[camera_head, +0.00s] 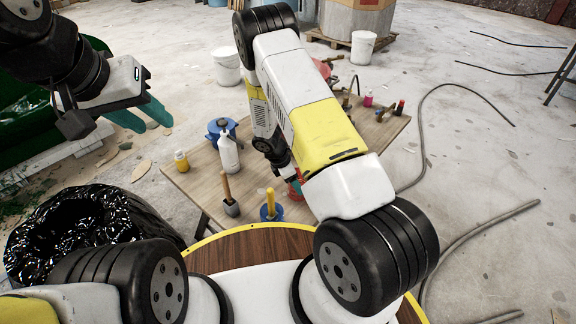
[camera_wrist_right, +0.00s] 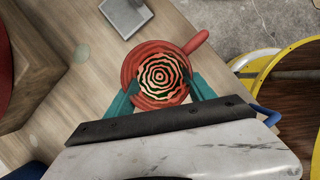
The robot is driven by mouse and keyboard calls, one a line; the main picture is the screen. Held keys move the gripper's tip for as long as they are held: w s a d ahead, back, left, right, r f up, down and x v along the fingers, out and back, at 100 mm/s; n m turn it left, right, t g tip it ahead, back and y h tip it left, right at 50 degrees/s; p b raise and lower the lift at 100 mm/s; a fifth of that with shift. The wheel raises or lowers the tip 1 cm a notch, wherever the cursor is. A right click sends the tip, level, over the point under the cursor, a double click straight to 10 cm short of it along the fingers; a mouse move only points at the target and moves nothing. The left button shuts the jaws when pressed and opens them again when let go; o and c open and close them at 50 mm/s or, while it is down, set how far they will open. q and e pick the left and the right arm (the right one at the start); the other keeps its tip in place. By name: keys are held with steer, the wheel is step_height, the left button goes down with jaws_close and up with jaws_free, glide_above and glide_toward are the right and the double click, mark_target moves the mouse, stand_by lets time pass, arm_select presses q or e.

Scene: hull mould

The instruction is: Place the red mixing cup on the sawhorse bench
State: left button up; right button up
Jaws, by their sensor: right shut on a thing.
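The red mixing cup (camera_wrist_right: 158,62) shows from above in the right wrist view, with a handle at upper right and striped rings inside. The teal fingers of my right gripper (camera_wrist_right: 160,95) are shut on its sides. In the head view the cup (camera_head: 297,186) is a red patch mostly hidden by my right arm. The wooden sawhorse bench (camera_head: 195,190) lies beneath it; bare top (camera_wrist_right: 75,105) shows around the cup in the wrist view. I cannot tell whether the cup touches the bench. My left gripper (camera_head: 148,118) is open and empty, left of the bench.
The bench holds a white bottle (camera_head: 228,155), a blue pot (camera_head: 221,127), a small yellow bottle (camera_head: 181,161), a grey cup with a wooden handle (camera_head: 231,207) and a blue cup (camera_head: 270,213). A black bin bag (camera_head: 85,225) stands at left. Hoses lie at right.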

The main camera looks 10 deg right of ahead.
steer(key=shift+f, duration=1.45)
steer(key=shift+f, duration=0.15)
steer(key=o, duration=1.3)
steer(key=shift+o, duration=0.2)
